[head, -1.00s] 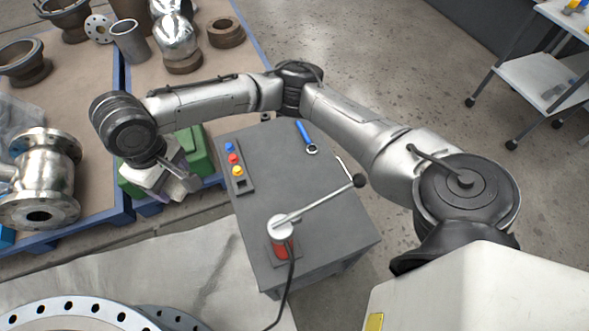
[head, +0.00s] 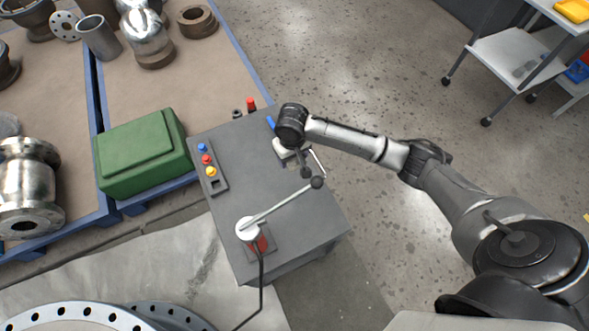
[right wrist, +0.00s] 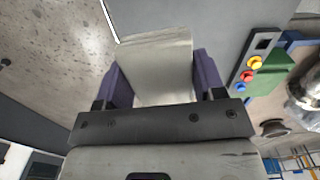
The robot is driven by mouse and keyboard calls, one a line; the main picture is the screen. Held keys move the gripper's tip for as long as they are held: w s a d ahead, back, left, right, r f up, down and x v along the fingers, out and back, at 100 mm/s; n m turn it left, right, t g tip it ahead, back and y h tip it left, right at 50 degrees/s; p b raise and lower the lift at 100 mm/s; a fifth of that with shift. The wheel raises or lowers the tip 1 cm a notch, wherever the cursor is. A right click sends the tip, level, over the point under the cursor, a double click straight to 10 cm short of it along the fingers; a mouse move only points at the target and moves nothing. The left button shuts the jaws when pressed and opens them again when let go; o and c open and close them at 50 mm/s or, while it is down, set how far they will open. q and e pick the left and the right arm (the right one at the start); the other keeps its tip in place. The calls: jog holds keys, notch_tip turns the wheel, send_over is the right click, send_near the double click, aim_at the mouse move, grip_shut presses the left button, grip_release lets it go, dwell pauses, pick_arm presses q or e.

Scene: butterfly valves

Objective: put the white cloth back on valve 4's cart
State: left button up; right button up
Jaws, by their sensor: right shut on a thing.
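In the right wrist view, the white cloth (right wrist: 157,62) is a pale flat piece between the two purple fingers of my right gripper, which is shut on it. In the head view, my right gripper (head: 289,150) is above the far right edge of a grey-topped cart (head: 222,137). The cloth cannot be told apart from the gripper there. The cart's top also shows in the right wrist view (right wrist: 218,28), beyond the cloth. No valve number is readable on the cart. My left gripper is not in view.
The cart carries a button panel (head: 209,168), a lever with a black knob (head: 283,205) close to my right gripper, and a blue-handled tool (head: 271,123) partly hidden behind my wrist. A green box (head: 140,155) stands left. The cart's middle is clear.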

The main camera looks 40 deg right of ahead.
jog(key=s+d+f+p, duration=0.2)
jog(key=s+d+f, duration=0.5)
jog(key=d+f, duration=0.15)
jog(key=m+b, duration=0.1)
jog(key=b, duration=0.3)
send_over(294, 174)
jog(key=f, duration=0.6)
jog(key=shift+s+d+f, duration=0.1)
jog(key=shift+s+f, duration=0.3)
jog(key=shift+w+a+f, duration=0.2)
jog(key=shift+w, duration=0.2)
jog(key=shift+f+b, duration=1.05)
jog(key=shift+f, duration=0.85)
jog(key=shift+f, duration=0.2)
jog(key=o, duration=0.9)
jog(key=shift+c, duration=0.2)
